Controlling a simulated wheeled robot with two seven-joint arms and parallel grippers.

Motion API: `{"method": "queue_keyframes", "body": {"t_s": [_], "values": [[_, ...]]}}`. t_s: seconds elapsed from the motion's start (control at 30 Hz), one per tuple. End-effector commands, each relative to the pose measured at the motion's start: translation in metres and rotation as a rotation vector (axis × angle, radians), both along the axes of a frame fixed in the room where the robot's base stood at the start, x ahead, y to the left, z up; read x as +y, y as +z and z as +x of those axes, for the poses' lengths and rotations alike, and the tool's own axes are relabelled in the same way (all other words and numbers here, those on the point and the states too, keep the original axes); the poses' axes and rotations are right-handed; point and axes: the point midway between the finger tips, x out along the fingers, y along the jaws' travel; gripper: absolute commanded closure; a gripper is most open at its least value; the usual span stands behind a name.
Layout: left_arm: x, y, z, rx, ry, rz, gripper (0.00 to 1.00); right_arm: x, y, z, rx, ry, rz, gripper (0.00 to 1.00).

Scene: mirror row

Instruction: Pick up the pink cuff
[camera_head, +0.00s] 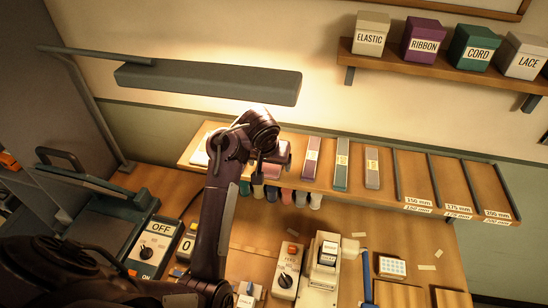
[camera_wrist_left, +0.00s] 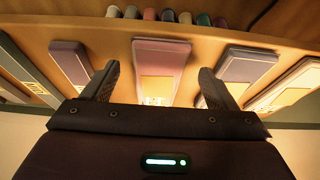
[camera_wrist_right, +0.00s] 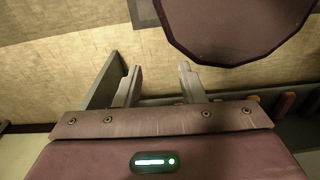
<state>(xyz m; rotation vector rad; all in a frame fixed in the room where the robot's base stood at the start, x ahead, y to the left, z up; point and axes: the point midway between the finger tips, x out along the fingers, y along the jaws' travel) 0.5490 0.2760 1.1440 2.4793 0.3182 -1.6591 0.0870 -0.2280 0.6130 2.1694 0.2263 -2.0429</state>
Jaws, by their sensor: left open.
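The pink cuff (camera_wrist_left: 160,65) is a flat pink box with a paler panel, lying on the slanted wooden shelf. In the left wrist view it lies between the fingers of my left gripper (camera_wrist_left: 160,84), which are open and apart on either side; I cannot tell whether they touch it. In the head view, the pink cuff (camera_head: 283,157) is partly hidden behind my left gripper (camera_head: 264,150), which hangs over the shelf. My right gripper (camera_wrist_right: 158,80) shows only in the right wrist view, fingers apart and empty, facing a pale wall.
A purple box (camera_head: 312,157), a teal box (camera_head: 342,165) and a grey box (camera_head: 373,167) lie right of the pink cuff. Another mauve box (camera_wrist_left: 247,68) lies on its other side. Several thread spools (camera_head: 300,198) stand below the shelf. Empty marked slots (camera_head: 412,175) are farther right.

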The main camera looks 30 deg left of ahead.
Motion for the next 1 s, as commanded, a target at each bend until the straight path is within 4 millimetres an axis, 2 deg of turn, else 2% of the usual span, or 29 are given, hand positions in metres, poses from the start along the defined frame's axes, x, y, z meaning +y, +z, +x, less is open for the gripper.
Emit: {"method": "queue_keyframes", "body": {"t_s": [0.13, 0.27, 0.47, 0.6, 0.83, 1.0], "values": [[0.002, 0.0, 0.009, -0.001, -0.002, 0.001, 0.2, 0.0, 0.002, 0.027, -0.039, 0.001, 0.001, 0.64], [0.007, 0.001, 0.026, -0.001, -0.002, 0.003, 0.2, -0.001, 0.003, 0.038, -0.057, 0.001, 0.001, 0.64], [0.014, 0.0, 0.052, 0.0, -0.001, 0.002, 0.2, -0.004, 0.002, 0.027, -0.041, 0.001, -0.003, 0.64], [0.015, -0.01, 0.055, 0.0, -0.001, 0.002, 0.2, -0.005, 0.001, 0.017, -0.026, 0.001, -0.005, 0.64], [0.014, -0.011, 0.055, 0.0, -0.001, -0.001, 0.2, -0.005, 0.001, 0.016, -0.024, 0.0, -0.005, 0.64], [0.014, -0.011, 0.055, 0.0, -0.001, -0.001, 0.42, -0.005, 0.001, 0.017, -0.026, 0.0, -0.005, 0.64]]}}
